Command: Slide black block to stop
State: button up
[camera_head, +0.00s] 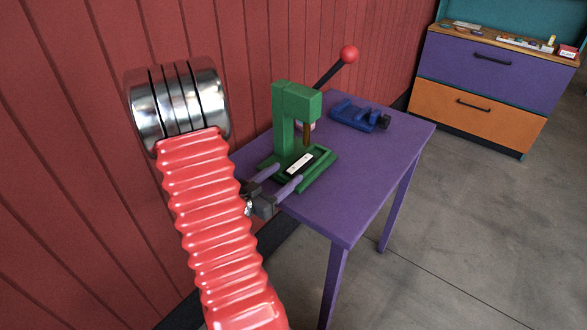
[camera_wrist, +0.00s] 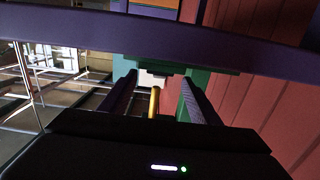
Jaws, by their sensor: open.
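The black block (camera_head: 300,163) appears as a small dark piece with a pale marked top, lying in the green channel of the press base (camera_head: 321,174). The stop cannot be told apart from the green base. My gripper (camera_head: 289,173) is open, its two fingers apart at the near end of the base, with the block just beyond the tips and nothing seen held. In the wrist view, the two dark fingers (camera_wrist: 159,80) stand on either side of a yellow rod (camera_wrist: 154,102). A small pale patch (camera_wrist: 150,79) shows between the tips; the block is not clear there.
The green press (camera_head: 292,112) rises behind the block, with a brown ram above the base and a red-balled lever (camera_head: 348,55). A blue vise-like tool (camera_head: 358,116) sits farther back on the purple table (camera_head: 385,165). The table's right side is clear. A red wall (camera_head: 230,60) stands left.

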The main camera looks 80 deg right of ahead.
aim_at(289, 171)
jog(key=shift+x, duration=2.6)
jog(key=shift+c, duration=0.4)
jog(key=c, duration=1)
jog(key=o, duration=1.1)
jog(key=shift+c, duration=0.2)
jog(key=v, duration=1.3)
jog(key=shift+w+a, duration=0.2)
jog(key=shift+a, duration=0.15)
